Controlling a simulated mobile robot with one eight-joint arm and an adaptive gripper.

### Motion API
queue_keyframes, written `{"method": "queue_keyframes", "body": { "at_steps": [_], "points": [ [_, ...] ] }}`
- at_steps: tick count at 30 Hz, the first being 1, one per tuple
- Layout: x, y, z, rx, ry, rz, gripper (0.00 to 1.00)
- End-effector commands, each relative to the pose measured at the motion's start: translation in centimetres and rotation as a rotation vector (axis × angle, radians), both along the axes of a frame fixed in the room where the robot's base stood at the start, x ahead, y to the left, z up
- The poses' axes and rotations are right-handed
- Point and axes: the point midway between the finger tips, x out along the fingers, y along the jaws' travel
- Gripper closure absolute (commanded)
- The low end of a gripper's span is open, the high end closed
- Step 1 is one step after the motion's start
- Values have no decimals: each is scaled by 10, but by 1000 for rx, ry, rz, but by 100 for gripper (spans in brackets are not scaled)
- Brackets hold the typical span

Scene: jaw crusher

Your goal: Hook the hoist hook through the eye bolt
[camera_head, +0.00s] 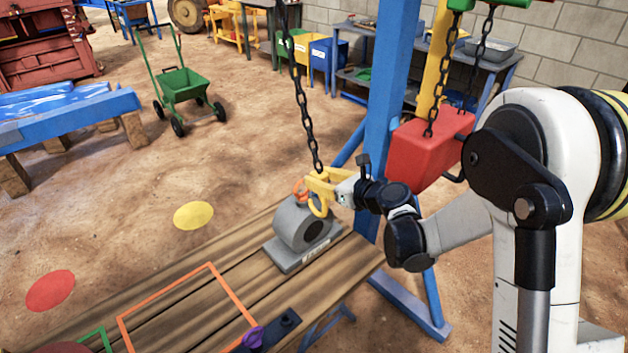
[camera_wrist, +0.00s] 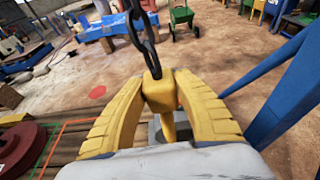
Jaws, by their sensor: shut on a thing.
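The yellow hoist hook (camera_head: 319,208) hangs from a dark chain. My gripper (camera_head: 325,181) with yellow fingers is shut on the hook's upper block, which shows between the fingers in the wrist view (camera_wrist: 158,92). The orange eye bolt (camera_head: 299,189) stands on top of a grey bearing housing (camera_head: 301,229). The hook's curved tip is just right of the eye bolt, close to it. I cannot tell whether they touch or whether the tip is in the eye. In the wrist view my gripper hides the eye bolt.
The housing sits on a wooden plank bench (camera_head: 190,290) with an orange outlined square (camera_head: 165,295). A blue post (camera_head: 386,120) and a red block (camera_head: 428,150) on chains stand close to my arm. The dark chain (camera_head: 303,110) rises above the hook.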

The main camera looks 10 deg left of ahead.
Motion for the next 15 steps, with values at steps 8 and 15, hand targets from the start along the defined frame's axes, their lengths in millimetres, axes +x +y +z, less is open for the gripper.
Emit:
{"method": "queue_keyframes", "body": {
  "at_steps": [8, 15],
  "points": [
    [10, -10, 0, 1, -1, -1, 100],
    [18, -18, 0, 0, 0, -1, 100]
  ]
}}
